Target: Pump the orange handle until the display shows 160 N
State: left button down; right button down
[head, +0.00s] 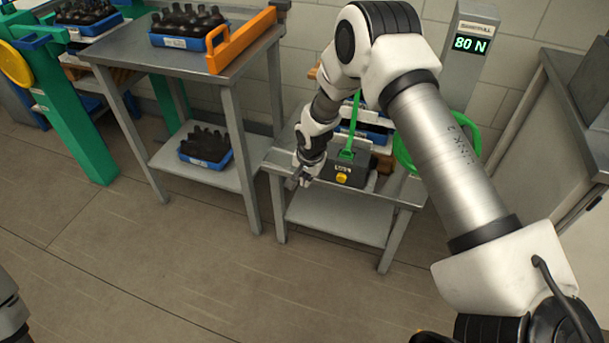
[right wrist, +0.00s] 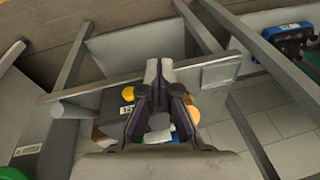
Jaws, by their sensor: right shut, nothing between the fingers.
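The display (head: 471,45) on the grey column reads 80 N in green. A dark box (head: 346,174) with a yellow button (head: 342,177) and a green upright lever (head: 350,130) stands on the low metal table. An orange handle-shaped piece (head: 240,42) lies at the edge of the taller table. My right gripper (head: 292,184) is shut and empty, at the left front of the dark box. In the right wrist view its fingertips (right wrist: 160,66) are together near the table's edge. A round orange part (right wrist: 193,113) shows partly behind the finger.
A green hose (head: 472,135) hangs beside the column. Blue crates of dark bottles stand on the taller table (head: 115,58) and its lower shelf. A green post (head: 72,125) is at left, a grey cabinet (head: 540,125) at right. The front floor is clear.

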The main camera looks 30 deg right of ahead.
jog(key=s+a+r, duration=0.2)
jog(key=r, duration=0.1)
jog(key=shift+s+a+r, duration=0.2)
jog(key=shift+s+r, duration=0.1)
jog(key=shift+s, duration=0.05)
jog(key=shift+s, duration=0.1)
dwell(1.6)
